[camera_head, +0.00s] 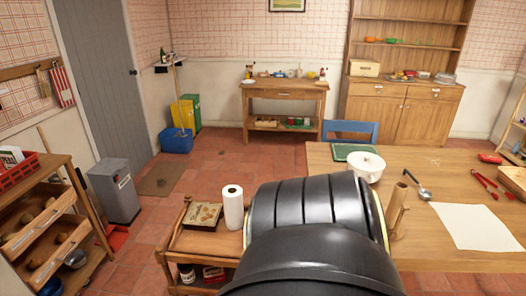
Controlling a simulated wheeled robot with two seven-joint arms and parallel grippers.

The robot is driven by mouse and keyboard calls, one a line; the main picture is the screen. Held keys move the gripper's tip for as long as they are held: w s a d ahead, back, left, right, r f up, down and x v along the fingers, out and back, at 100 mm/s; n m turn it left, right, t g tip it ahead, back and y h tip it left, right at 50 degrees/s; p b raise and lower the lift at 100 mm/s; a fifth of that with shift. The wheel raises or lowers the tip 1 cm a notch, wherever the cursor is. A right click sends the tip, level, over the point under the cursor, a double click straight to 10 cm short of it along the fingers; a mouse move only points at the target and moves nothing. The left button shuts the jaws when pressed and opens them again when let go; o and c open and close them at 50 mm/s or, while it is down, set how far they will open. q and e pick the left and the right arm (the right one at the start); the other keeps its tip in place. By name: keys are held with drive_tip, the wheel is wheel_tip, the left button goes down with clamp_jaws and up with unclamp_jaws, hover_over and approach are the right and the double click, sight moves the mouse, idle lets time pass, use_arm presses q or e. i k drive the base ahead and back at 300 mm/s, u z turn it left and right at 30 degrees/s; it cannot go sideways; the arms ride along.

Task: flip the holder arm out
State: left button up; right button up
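I cannot pick out a holder arm for certain in this view. A wooden upright piece (397,208) stands tilted at the table's near left edge, partly hidden behind a large black ribbed body that looks like part of my own arm. A white paper roll (233,207) stands upright on a low wooden cart (200,243), left of that black part. Neither gripper shows in the view, so I cannot see what they hold.
The wooden table (415,240) at right carries a white pot (366,167), a ladle (420,184), red tongs (486,182) and a paper sheet (478,226). A shelf unit (50,220) and grey bin (115,190) stand at left. The tiled floor (240,160) between is mostly clear.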

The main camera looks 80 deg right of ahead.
sight(404, 206)
drive_tip(key=z, duration=2.85)
drive_tip(key=i, duration=0.3)
drive_tip(key=z, duration=1)
